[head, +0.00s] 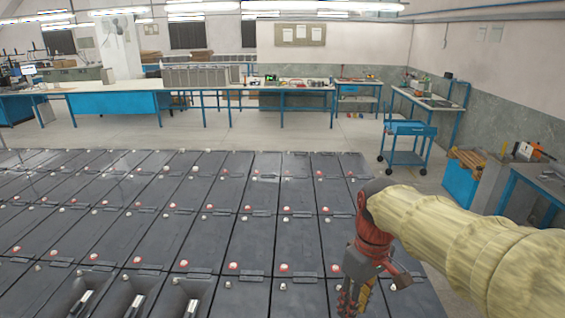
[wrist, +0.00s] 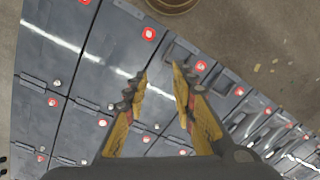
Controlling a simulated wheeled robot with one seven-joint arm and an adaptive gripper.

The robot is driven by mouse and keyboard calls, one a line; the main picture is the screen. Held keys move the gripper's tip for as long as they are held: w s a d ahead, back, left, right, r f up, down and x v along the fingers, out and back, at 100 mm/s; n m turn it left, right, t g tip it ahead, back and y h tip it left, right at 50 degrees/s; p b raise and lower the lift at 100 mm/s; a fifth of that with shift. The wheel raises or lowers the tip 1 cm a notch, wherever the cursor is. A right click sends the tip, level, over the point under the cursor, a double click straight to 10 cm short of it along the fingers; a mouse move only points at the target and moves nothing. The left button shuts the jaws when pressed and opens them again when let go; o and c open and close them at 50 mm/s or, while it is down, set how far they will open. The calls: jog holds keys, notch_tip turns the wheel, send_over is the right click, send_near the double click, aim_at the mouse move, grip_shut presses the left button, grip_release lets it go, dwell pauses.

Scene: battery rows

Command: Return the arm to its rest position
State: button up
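My arm, in a pale yellow sleeve, reaches in from the right of the head view. My gripper (head: 354,300) hangs from its red and dark wrist, pointing down over the right part of the battery rows (head: 202,240). In the wrist view my gripper (wrist: 160,72) shows two yellow and dark fingers with a clear gap between their tips. It is open and holds nothing. The dark grey batteries with red and silver terminals lie beneath it; the height above them is hard to tell.
A blue cart (head: 408,145) stands beyond the rows at the right. A blue cabinet (head: 461,185) and a blue-framed table (head: 540,185) stand along the right wall. A long workbench (head: 118,98) runs across the back, with free floor before it. A brown round object (wrist: 172,3) shows at the wrist view's top edge.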

jog(key=s+d+f+m+t+b, duration=0.1)
jog(key=s+m+t+b, duration=0.1)
jog(key=s, duration=0.4)
jog(key=s+d+f+m+t+b, duration=0.2)
jog(key=s+m+t, duration=0.2)
jog(key=s, duration=0.2)
jog(key=shift+s+h+b, duration=0.3)
jog(key=shift+s, duration=0.1)
jog(key=shift+d, duration=0.1)
